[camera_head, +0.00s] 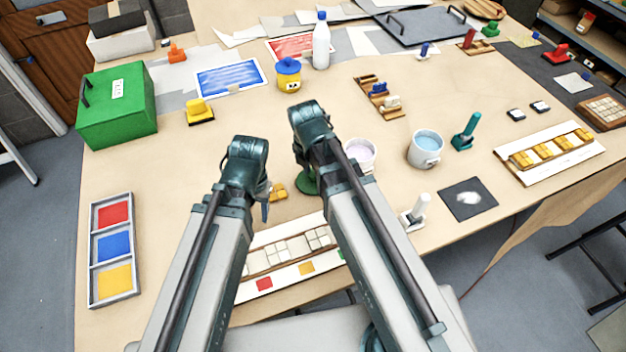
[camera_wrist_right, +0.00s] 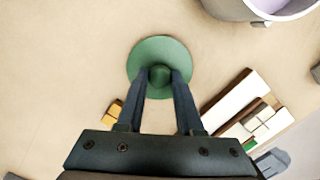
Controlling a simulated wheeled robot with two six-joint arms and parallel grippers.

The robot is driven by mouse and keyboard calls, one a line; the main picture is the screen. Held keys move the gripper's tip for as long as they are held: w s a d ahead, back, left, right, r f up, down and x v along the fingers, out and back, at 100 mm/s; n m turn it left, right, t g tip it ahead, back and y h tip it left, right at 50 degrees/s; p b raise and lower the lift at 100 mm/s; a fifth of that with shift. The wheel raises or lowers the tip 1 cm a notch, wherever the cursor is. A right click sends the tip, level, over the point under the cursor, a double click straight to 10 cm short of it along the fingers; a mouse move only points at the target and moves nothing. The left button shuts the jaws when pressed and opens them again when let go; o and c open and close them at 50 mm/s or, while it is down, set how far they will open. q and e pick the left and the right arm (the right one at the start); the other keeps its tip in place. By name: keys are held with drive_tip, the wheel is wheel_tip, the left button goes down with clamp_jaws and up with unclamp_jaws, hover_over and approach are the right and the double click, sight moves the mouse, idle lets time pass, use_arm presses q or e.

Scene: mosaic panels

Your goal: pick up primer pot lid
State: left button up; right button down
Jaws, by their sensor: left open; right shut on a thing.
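The primer pot lid is a round green disc with a small knob (camera_wrist_right: 160,54). In the head view its green rim (camera_head: 305,186) shows partly behind my right arm. My right gripper (camera_wrist_right: 160,76) is shut on the knob of the lid, with one finger on each side. Whether the lid touches the table cannot be told. An uncovered pot with pale lilac contents (camera_head: 361,153), perhaps the primer pot, stands just right of the lid. My left gripper (camera_head: 266,203) is open and empty over the table, left of the lid.
Small yellow blocks (camera_head: 278,191) lie between my grippers. A white strip with tiles (camera_head: 290,250) lies in front. A mug with blue liquid (camera_head: 425,149), a teal stamp-like tool (camera_head: 465,132) and a white upright piece (camera_head: 416,212) stand to the right. A colour tray (camera_head: 113,250) lies at left.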

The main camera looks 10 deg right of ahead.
sight(312, 174)
drive_tip(key=shift+r, duration=0.1)
use_arm(q)
wheel_tip(312, 174, up, 10)
drive_tip(key=p, duration=1)
use_arm(e)
wheel_tip(312, 174, up, 10)
use_arm(q)
drive_tip(key=shift+d+r, duration=0.1)
use_arm(e)
drive_tip(key=shift+w, duration=0.1)
